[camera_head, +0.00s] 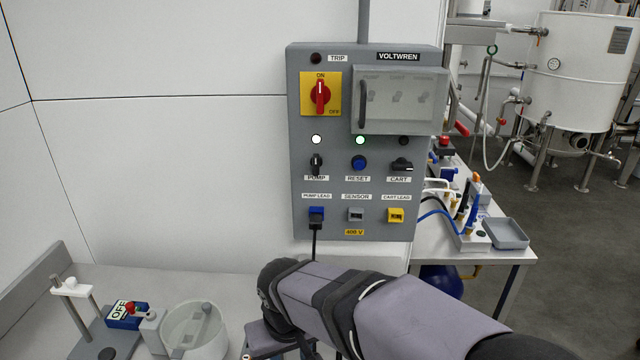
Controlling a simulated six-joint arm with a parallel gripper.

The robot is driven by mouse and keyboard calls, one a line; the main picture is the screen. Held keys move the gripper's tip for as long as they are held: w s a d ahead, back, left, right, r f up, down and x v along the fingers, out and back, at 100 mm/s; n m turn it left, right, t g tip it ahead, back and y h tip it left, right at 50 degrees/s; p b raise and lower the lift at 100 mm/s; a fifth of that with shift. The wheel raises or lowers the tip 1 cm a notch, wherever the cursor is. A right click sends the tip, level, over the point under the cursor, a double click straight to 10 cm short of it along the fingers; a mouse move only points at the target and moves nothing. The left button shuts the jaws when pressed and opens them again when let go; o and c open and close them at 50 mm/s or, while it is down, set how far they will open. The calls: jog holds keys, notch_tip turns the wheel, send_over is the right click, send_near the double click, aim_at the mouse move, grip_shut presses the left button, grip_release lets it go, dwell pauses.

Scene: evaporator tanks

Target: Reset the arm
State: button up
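My arm reaches in from the bottom right and crosses in front of the bench below the control panel (299,150). Its far joint bends down near the bench, and a short dark part shows below it. The fingers of my gripper do not show; they are hidden or below the picture edge. I cannot see anything held. The arm appears apart from the panel's knobs, though it covers the lower end of the black pump lead cable (314,243).
The panel has a red main switch (320,96) at ON, a clear cover (420,100), and white and green lamps lit. A blue plug (316,213) sits in the pump lead socket.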

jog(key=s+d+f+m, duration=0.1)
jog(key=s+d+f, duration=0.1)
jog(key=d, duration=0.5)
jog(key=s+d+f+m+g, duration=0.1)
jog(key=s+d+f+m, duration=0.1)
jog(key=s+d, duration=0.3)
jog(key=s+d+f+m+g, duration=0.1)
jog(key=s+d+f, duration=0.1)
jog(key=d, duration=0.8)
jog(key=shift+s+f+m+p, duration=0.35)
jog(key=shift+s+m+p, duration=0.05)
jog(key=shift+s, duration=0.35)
